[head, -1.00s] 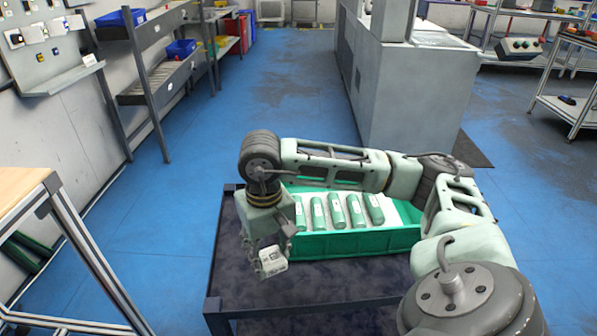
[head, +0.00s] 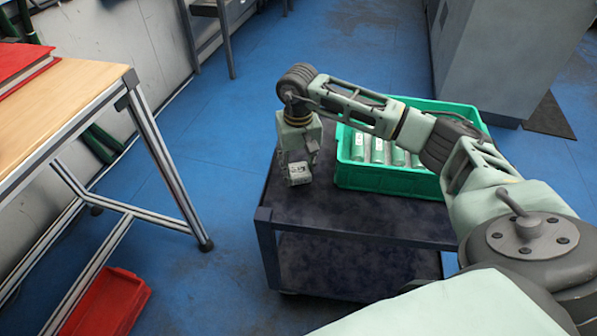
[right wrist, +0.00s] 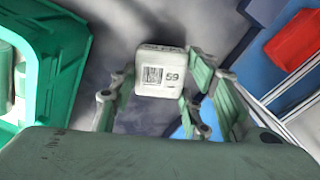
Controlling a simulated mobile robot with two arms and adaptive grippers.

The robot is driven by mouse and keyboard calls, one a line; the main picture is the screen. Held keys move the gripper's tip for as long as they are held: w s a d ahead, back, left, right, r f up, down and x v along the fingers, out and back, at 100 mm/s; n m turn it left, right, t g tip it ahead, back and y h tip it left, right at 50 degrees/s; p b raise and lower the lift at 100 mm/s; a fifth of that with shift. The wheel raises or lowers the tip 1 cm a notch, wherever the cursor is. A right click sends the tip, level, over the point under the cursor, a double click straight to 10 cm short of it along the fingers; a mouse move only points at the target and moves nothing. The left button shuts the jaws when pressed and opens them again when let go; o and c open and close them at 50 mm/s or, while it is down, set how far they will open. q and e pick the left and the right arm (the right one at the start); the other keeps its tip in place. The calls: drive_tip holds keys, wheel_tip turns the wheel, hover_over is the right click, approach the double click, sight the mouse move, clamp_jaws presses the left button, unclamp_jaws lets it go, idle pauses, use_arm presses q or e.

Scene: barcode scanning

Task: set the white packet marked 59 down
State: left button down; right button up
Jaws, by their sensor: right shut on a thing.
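The white packet (head: 299,173) hangs at the fingertips of my right gripper (head: 298,163), near the left edge of the dark cart top (head: 340,205). In the right wrist view the packet (right wrist: 165,73) shows its face with a square code and the number 59. My right gripper (right wrist: 160,85) is shut on it, with a finger on each side. I cannot tell whether the packet touches the cart top. My left gripper is not in view.
A green crate (head: 375,178) with several green-and-white packets stands on the cart, right of my right gripper. The cart top in front is clear. A wooden-topped table (head: 70,85) is at left, with a red bin (head: 108,303) below it. Blue floor lies between.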

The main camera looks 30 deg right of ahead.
drive_tip(key=shift+s+f, duration=0.1)
drive_tip(key=shift+f, duration=1.15)
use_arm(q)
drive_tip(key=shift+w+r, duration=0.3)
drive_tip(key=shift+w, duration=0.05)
use_arm(e)
drive_tip(key=shift+f, duration=0.1)
drive_tip(key=o, duration=1.1)
drive_tip(key=shift+c, duration=0.2)
drive_tip(key=shift+o, duration=1.1)
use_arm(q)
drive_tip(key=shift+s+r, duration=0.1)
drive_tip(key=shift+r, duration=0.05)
